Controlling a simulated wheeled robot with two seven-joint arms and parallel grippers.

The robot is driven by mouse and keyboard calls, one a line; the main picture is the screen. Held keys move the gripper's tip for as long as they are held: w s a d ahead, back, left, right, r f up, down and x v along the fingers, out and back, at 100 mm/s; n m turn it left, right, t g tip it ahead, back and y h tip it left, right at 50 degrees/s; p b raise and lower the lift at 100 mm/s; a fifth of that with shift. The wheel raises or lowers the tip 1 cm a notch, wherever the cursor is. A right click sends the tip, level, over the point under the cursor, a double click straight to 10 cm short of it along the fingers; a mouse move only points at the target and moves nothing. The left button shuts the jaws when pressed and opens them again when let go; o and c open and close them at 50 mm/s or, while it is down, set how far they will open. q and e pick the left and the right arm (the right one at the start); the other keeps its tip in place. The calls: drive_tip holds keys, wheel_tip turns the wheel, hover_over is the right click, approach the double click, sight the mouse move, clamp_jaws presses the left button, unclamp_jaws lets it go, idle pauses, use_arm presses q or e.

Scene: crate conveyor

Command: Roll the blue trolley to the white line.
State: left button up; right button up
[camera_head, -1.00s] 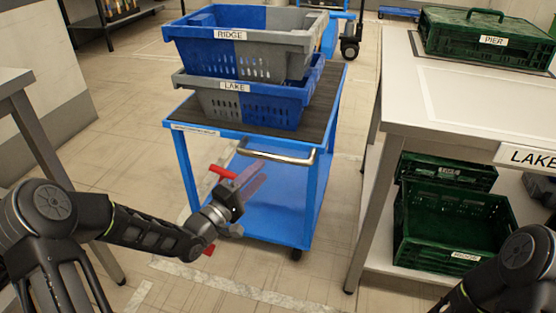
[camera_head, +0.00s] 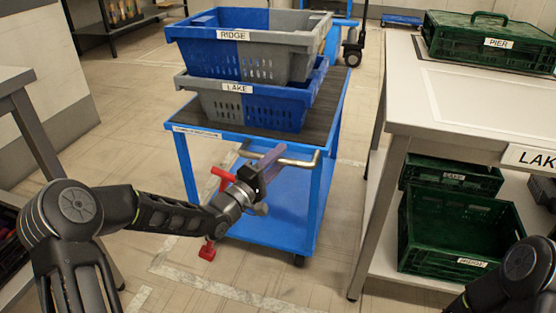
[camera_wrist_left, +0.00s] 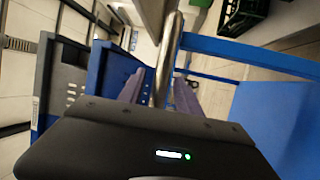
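The blue trolley (camera_head: 330,160) stands ahead, its metal push handle (camera_head: 300,162) facing me. It carries two stacked crates: the upper one labelled RIDGE (camera_head: 285,48) and the lower one LAKE (camera_head: 265,115). White lines (camera_head: 235,289) mark the floor in front of the trolley; I cannot tell which is the target. My right gripper is out of view; only its arm shows.
A metal table (camera_head: 440,118) stands close on the trolley's right, with a green PIER crate (camera_head: 488,40) on top and green crates (camera_head: 460,235) below. Another table (camera_head: 35,130) stands at the left. The floor between is mostly clear.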

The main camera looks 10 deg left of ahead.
use_arm(q)
clamp_jaws()
idle(1.2)
